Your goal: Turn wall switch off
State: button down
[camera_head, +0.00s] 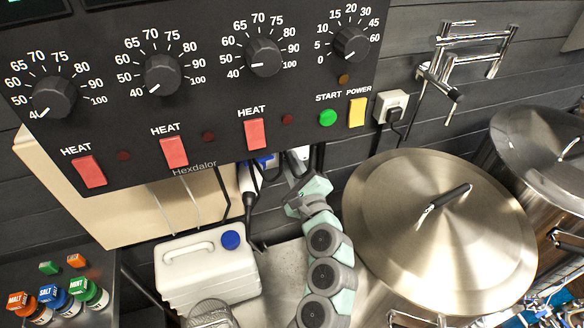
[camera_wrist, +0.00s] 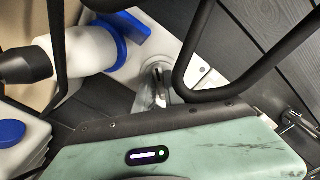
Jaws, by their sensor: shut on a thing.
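The wall switch (camera_head: 299,154) is a pale box low on the wall, under the control panel, largely hidden by cables and my gripper. In the wrist view its light grey plate (camera_wrist: 205,76) shows beside a blue socket (camera_wrist: 133,38) with a white plug (camera_wrist: 88,50) in it. My teal gripper (camera_head: 296,190) reaches up to the switch from below. In the wrist view the fingertips (camera_wrist: 157,88) meet the plate and are closed on the switch's knob. The knob is mostly covered, so its position cannot be told.
Black cables (camera_wrist: 190,60) loop close over my fingers. The control panel (camera_head: 215,110) overhangs above. A white canister (camera_head: 205,270) stands to the left, and a large lidded steel pot (camera_head: 400,220) to the right. A separate wall outlet with a plug (camera_head: 391,106) is at the upper right.

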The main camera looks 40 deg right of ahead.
jog(key=shift+f+n+b, duration=0.15)
jog(key=shift+n+b, duration=1.15)
jog(key=shift+n, duration=0.65)
jog(key=shift+f+n+b, duration=0.1)
jog(key=shift+n+b, duration=1.2)
jog(key=shift+n, duration=0.95)
jog(key=c, duration=1.4)
grip_release()
jog(key=shift+c, duration=0.2)
jog(key=p+v, duration=0.5)
jog(key=v, duration=0.6)
jog(key=shift+p, duration=0.4)
